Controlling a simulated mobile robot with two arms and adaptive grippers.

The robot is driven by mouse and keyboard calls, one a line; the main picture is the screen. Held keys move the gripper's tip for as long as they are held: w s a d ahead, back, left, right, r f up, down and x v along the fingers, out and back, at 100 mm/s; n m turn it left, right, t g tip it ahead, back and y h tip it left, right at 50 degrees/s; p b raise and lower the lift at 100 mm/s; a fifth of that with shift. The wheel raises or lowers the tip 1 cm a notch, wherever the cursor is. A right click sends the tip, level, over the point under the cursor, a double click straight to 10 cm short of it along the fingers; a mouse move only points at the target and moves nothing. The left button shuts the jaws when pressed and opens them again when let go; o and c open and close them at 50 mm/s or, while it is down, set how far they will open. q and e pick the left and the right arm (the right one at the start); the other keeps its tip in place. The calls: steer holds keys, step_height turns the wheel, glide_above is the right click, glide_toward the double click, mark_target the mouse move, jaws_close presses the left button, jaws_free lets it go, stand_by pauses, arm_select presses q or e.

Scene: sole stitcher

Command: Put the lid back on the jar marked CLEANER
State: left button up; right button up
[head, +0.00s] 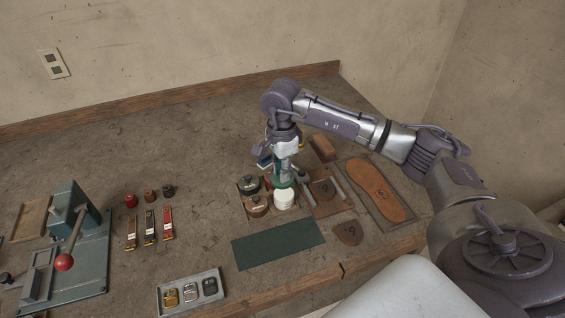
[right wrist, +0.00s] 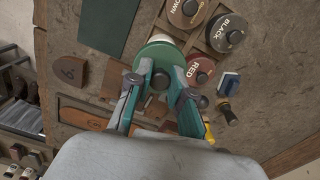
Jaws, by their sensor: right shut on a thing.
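My right gripper (head: 284,172) is shut on a round green lid (head: 276,182). In the right wrist view the lid (right wrist: 159,52) sits between the two fingertips (right wrist: 160,80). A white jar (head: 285,202) stands in a compartment of a wooden tray, just in front of and below the lid in the head view. In the right wrist view only a sliver of the white jar (right wrist: 168,38) shows past the lid's edge. I cannot read a mark on this jar, nor tell whether the lid touches it. My left gripper is not in view.
Lidded jars marked BROWN (right wrist: 187,11), BLACK (right wrist: 227,34) and RED (right wrist: 201,70) stand close beside the white jar. A green mat (head: 278,244) lies in front. A sole (head: 381,190) on a board lies right. A green press (head: 70,230) stands left.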

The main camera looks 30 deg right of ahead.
mark_target(284, 193)
steer(key=shift+w+d+m, duration=0.3)
steer(key=shift+d+m, duration=0.15)
steer(key=shift+m, duration=0.05)
steer(key=shift+d+f, duration=0.1)
steer(key=shift+f, duration=0.05)
steer(key=shift+s+f+b, duration=0.1)
steer(key=shift+f+b, duration=0.35)
steer(key=shift+f, duration=0.2)
step_height(284, 193, down, 4)
steer(key=shift+r+b, duration=0.25)
steer(key=shift+b, duration=0.85)
steer(key=shift+f+b, duration=0.45)
steer(key=shift+f, duration=0.1)
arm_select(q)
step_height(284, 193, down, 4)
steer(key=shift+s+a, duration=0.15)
arm_select(e)
steer(key=shift+f, duration=0.1)
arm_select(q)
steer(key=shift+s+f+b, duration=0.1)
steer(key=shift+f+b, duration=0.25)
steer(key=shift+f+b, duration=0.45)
arm_select(e)
steer(key=shift+f, duration=0.15)
